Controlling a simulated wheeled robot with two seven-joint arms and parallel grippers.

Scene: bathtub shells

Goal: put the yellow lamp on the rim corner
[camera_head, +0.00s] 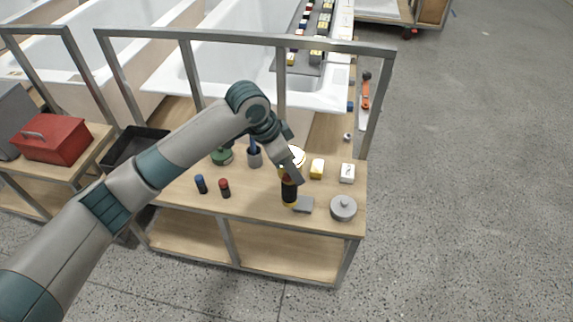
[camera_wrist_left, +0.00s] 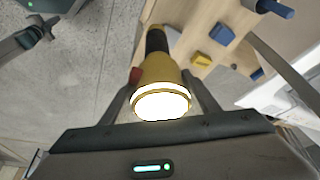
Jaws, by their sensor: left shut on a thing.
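The yellow lamp is a torch with a black body (camera_head: 290,190) and a yellow head. In the left wrist view its yellow head (camera_wrist_left: 160,80) has a brightly lit lens facing the camera. My left gripper (camera_head: 288,174) is shut on the lamp near its head and holds it upright over the wooden bench. In the head view the arm partly hides the lamp, and I cannot tell whether its lower end touches the bench. The white bathtub rim corner (camera_head: 343,101) lies behind the bench, beyond the metal rail.
A metal frame (camera_head: 330,45) stands between bench and tubs. A dark rack (camera_head: 305,35) lies across the tub.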

